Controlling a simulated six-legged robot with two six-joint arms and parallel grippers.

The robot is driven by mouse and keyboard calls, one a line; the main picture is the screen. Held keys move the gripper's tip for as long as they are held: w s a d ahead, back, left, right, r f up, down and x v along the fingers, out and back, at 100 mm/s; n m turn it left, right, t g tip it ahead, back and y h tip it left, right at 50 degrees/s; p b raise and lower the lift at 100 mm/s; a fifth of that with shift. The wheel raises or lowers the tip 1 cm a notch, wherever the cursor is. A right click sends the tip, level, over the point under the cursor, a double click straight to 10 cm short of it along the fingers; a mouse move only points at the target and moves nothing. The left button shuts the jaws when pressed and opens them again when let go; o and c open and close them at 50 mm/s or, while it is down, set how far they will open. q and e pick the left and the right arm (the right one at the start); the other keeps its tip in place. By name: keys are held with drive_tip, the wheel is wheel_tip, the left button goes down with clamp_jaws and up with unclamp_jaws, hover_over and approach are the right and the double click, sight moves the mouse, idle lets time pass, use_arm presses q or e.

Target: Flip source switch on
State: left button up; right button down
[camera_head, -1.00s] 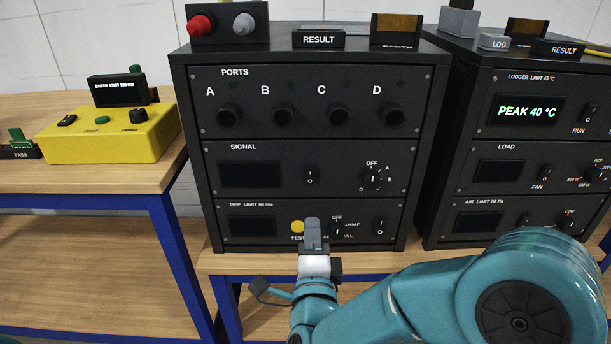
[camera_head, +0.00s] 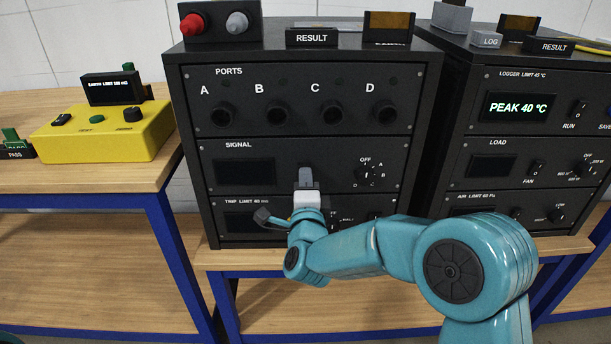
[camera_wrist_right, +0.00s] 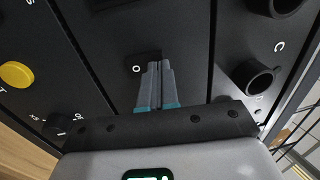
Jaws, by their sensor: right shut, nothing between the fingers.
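My right gripper (camera_head: 306,170) is shut and empty, its fingertips up at the SIGNAL panel (camera_head: 320,161) of the middle rack. In the right wrist view the shut fingertips (camera_wrist_right: 159,65) are at the small black rocker switch (camera_wrist_right: 140,62) on that panel, beside its "O" mark. I cannot tell whether they touch it. In the head view the gripper hides this switch. The SIGNAL display (camera_head: 246,172) is dark. A rotary selector (camera_head: 366,173) marked OFF, A, B, D sits to its right. My left gripper is not in view.
The PORTS panel (camera_head: 300,72) with sockets A to D is above. The TRIP panel (camera_head: 226,202) is below, partly behind my right arm; its yellow button (camera_wrist_right: 17,75) shows in the wrist view. A yellow tester (camera_head: 105,138) stands left. The logger rack (camera_head: 540,75) stands right.

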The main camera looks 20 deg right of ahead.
drive_tip(key=shift+w+d, duration=0.15)
drive_tip(key=shift+w, duration=0.15)
drive_tip(key=shift+r, duration=0.1)
drive_tip(key=shift+w, duration=0.15)
idle(0.4)
